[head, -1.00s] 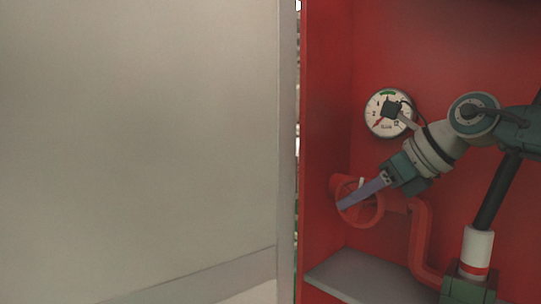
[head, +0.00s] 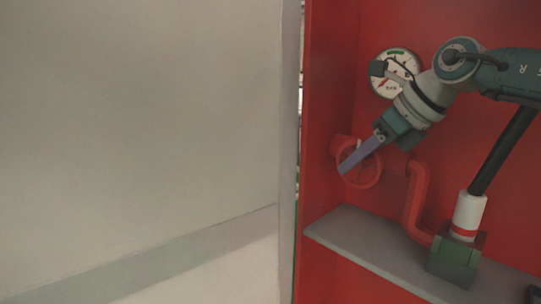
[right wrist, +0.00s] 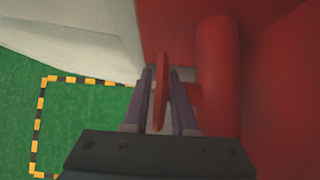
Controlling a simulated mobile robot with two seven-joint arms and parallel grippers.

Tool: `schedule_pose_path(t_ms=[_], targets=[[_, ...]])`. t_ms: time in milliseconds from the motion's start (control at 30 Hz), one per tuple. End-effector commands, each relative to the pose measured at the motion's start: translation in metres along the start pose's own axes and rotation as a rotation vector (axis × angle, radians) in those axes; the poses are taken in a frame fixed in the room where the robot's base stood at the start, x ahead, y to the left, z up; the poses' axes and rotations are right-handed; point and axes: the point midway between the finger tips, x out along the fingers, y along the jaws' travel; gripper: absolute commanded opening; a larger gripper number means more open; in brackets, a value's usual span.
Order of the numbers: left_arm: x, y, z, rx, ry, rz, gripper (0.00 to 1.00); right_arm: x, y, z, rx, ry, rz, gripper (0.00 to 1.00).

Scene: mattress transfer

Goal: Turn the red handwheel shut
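The red handwheel (head: 372,182) is fixed to a red pipe inside the red cabinet, in the right half of the head view. My right gripper (head: 345,170) is at the wheel, its grey-violet fingers lying across the wheel's face and hiding part of it. In the right wrist view, the wheel's rim (right wrist: 161,90) stands edge-on between the two fingers (right wrist: 160,100). They are apart, with a narrow gap visible on each side of the rim, so the gripper looks open around it. Whether any part touches is too small to tell. My left gripper is not in view.
A round white gauge (head: 386,84) hangs above the wheel, partly covered by my arm. A red bent pipe (head: 415,200) runs down to a grey shelf (head: 352,232). A large pale panel (head: 140,120) fills the left. Green floor (right wrist: 85,120) with yellow-black marking shows below.

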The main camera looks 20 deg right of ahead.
Motion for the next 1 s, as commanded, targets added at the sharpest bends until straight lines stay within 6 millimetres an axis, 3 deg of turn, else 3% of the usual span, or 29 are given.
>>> schedule_pose_path(t_ms=[200,533,1000], targets=[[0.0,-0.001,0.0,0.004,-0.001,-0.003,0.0,0.0,0.0,0.0,0.0,0.0,0.001,0.5],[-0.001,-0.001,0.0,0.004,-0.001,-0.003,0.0,-0.006,0.0,0.0,-0.002,-0.001,0.0,0.5],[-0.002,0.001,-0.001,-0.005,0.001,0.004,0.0,-0.086,-0.001,-0.001,-0.001,-0.001,-0.002,0.5]])
